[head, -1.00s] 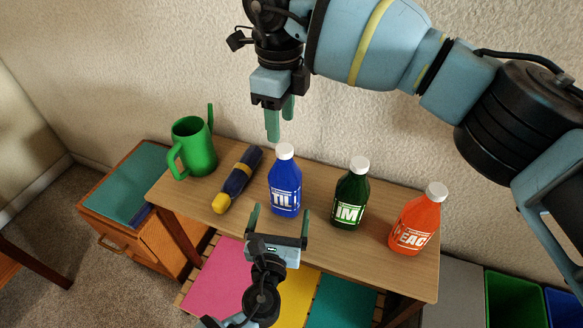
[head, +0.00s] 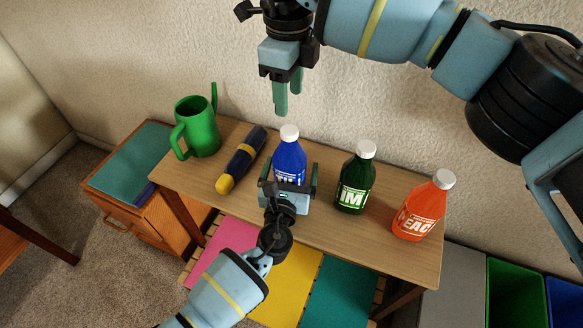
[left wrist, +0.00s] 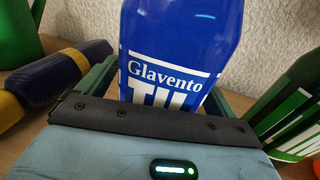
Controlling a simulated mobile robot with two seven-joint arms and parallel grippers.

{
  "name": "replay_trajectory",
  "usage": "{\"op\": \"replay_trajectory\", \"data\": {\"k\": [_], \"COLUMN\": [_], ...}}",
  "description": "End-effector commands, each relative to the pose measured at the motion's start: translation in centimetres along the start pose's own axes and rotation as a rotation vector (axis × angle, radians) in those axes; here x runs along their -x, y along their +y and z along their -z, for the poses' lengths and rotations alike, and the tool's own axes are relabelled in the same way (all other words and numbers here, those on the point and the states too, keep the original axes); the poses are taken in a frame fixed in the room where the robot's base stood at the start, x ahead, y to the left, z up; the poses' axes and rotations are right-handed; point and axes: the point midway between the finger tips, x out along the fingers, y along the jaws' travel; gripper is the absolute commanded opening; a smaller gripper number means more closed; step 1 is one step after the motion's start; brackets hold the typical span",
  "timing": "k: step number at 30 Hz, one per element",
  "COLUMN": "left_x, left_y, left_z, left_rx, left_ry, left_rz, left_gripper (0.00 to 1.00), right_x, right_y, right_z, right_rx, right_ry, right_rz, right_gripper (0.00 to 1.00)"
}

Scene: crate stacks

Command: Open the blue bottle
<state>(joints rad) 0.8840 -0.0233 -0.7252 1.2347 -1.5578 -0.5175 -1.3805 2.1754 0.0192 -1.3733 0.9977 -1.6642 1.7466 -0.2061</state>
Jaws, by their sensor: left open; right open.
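The blue bottle (head: 289,158) stands upright on the wooden table, with its white cap (head: 289,133) on. Its label fills the middle of the left wrist view (left wrist: 180,60). My left gripper (head: 289,176) is open, low in front of the bottle, with a finger on each side of its lower body. I cannot tell whether the fingers touch it. My right gripper (head: 288,96) is open and empty, pointing down above and behind the white cap, apart from it.
A dark green bottle (head: 354,186) and an orange bottle (head: 421,212) stand to the right. A blue and yellow flashlight-like object (head: 241,160) lies to the left, beside a green watering can (head: 198,128). The wooden table (head: 325,225) is bare along its front.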

Motion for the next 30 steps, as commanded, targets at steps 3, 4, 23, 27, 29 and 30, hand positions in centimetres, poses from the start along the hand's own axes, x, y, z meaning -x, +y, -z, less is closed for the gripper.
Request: {"op": "replay_trajectory", "data": {"k": [3, 4, 23, 27, 29, 30], "left_x": [-0.62, -0.70, -0.81, -0.80, -0.80, -0.80], "left_y": [-0.01, -0.01, 0.00, 0.00, 0.00, 0.00], "left_z": [-0.03, -0.01, -0.02, -0.02, -0.01, -0.01], "left_rx": [-0.001, -0.001, 0.000, 0.000, 0.000, 0.000], "left_ry": [0.000, 0.000, 0.000, 0.000, 0.000, 0.000], "left_rz": [0.000, 0.000, 0.000, 0.000, 0.000, 0.000], "left_gripper": [0.93, 0.93, 0.49, 0.31, 0.68, 0.73], "right_x": [-0.01, -0.01, -0.01, -0.01, -0.01, -0.01], "right_y": [0.00, 0.00, 0.00, 0.01, 0.00, 0.00], "right_z": [0.00, 0.00, 0.00, 0.00, 0.00, 0.00], "right_rx": [0.000, 0.000, 0.000, 0.000, 0.000, 0.000], "right_ry": [0.000, 0.000, 0.000, 0.000, 0.000, 0.000], "right_rz": [0.000, 0.000, 0.000, 0.000, 0.000, 0.000], "right_gripper": [0.50, 0.50, 0.50, 0.50, 0.50, 0.50]}}
